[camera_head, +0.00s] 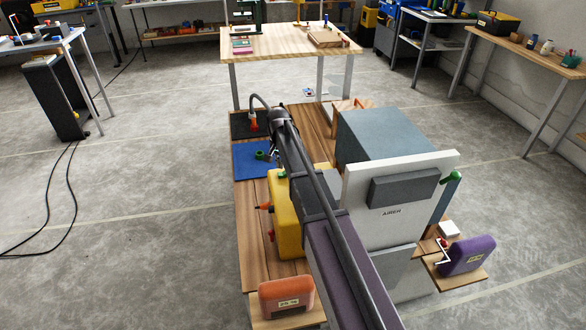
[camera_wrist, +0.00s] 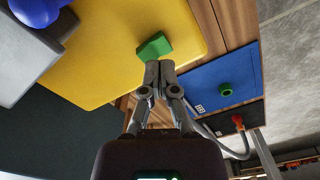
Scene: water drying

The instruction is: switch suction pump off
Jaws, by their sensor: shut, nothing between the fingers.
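A yellow box-shaped unit (camera_head: 285,229), which I take for the suction pump, stands on the wooden bench with an orange part sticking out at its left. No label is readable on it. In the wrist view the yellow body (camera_wrist: 135,45) fills the upper left, with a green switch-like piece (camera_wrist: 154,47) at its edge. My gripper (camera_wrist: 159,66) is shut and empty, its fingertips right at the green piece; I cannot tell whether they touch.
A large grey machine (camera_head: 392,217) with a green handle stands right of my arm. A blue mat (camera_head: 243,163) with a green round part (camera_wrist: 226,89) lies beyond the yellow unit. An orange labelled box (camera_head: 285,295) and a purple one (camera_head: 470,255) stand nearer.

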